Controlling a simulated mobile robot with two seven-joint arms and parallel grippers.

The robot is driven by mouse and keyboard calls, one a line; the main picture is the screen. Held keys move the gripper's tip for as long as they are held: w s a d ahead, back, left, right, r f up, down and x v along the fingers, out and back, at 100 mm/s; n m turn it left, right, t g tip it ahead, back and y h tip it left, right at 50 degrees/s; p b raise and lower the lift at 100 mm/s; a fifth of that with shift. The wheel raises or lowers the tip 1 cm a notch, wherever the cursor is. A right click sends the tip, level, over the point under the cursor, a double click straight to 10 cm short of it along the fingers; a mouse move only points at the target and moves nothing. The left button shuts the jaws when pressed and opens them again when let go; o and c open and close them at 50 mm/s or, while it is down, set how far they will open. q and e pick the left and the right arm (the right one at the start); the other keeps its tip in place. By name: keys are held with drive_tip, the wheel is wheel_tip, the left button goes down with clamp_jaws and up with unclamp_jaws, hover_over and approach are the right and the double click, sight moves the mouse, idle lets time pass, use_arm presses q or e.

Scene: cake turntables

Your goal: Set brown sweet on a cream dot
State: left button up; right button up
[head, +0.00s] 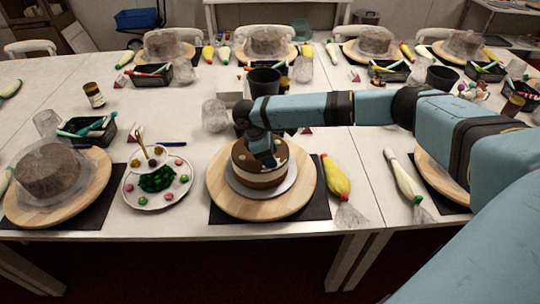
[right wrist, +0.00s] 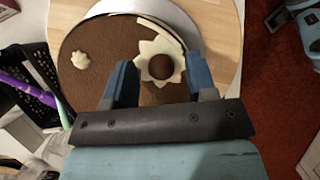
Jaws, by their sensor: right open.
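The layered brown and white cake (head: 262,178) stands on a silver board on the round wooden turntable (head: 225,196). In the right wrist view its brown top (right wrist: 105,45) fills the upper middle. A round brown sweet (right wrist: 160,66) sits on a pale cream dot (right wrist: 146,50) near the cake's edge. A smaller cream dot (right wrist: 80,60) is to the left, bare. My right gripper (right wrist: 160,75) is open, with its blue fingers apart on either side of the sweet. In the head view the right gripper (head: 264,158) is low over the cake, hiding part of its top. My left gripper is out of view.
A white plate (head: 130,200) of coloured sweets lies left of the turntable. A yellow piping bag (head: 335,176) lies to the right. Black bins, including one (head: 265,80), stand behind. A wrapped cake (head: 48,172) is on the left turntable.

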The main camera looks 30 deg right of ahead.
drive_tip(key=v, duration=1.1)
drive_tip(key=s+a+f+m+t+y, duration=0.1)
drive_tip(key=s+a+f+t+y, duration=0.4)
drive_tip(key=a+f, duration=0.55)
drive_tip(key=s+a+f+t+y, duration=0.1)
drive_tip(key=s+a+f+y, duration=0.2)
drive_tip(key=s+a+f, duration=0.55)
drive_tip(key=s+d+f+m+t, duration=0.2)
drive_tip(key=s+m+t, duration=0.1)
drive_tip(key=s, duration=0.5)
drive_tip(key=s+d+f+m+t+h, duration=0.1)
drive_tip(key=s+d+f+m+t, duration=0.1)
drive_tip(key=s, duration=0.6)
drive_tip(key=d+m+t, duration=0.1)
drive_tip(key=m+t, duration=0.1)
drive_tip(key=shift+d+f+t, duration=0.25)
drive_tip(key=shift+f+t, duration=0.05)
drive_tip(key=shift+f, duration=0.05)
